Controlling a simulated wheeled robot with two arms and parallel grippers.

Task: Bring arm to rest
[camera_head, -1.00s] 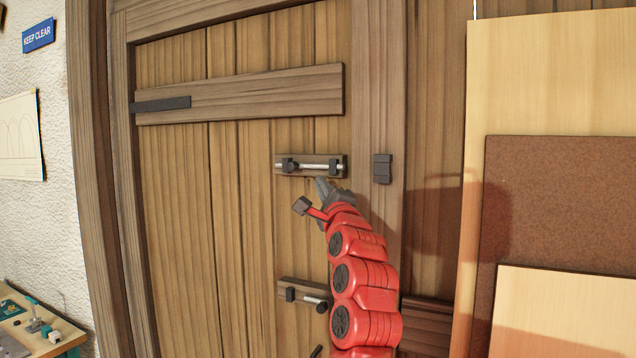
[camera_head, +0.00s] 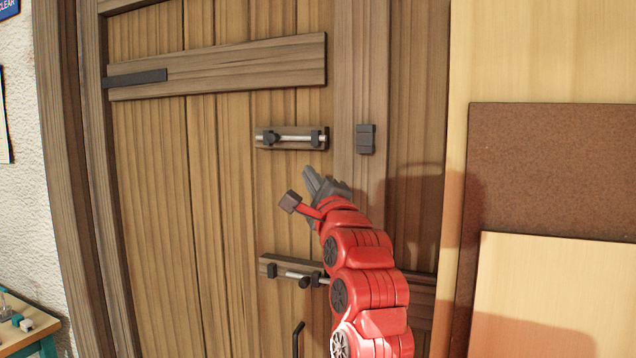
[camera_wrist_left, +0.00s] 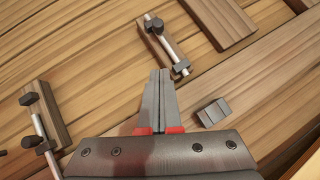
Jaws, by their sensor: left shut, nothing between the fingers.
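My left gripper (camera_head: 308,175) is shut and empty, in front of the wooden door (camera_head: 160,200) and just below the upper bolt. In the left wrist view its closed fingers (camera_wrist_left: 162,85) point toward the upper bolt, apart from it. The red left arm (camera_head: 362,270) reaches up from the bottom of the head view. My right gripper does not show.
The upper bolt (camera_head: 292,138) and lower bolt (camera_head: 292,272) are on the door. A dark keeper block (camera_head: 365,138) sits on the frame. A dark handle (camera_head: 298,338) is low on the door. Leaning boards (camera_head: 550,160) fill the right side. A workbench (camera_head: 30,335) stands lower left.

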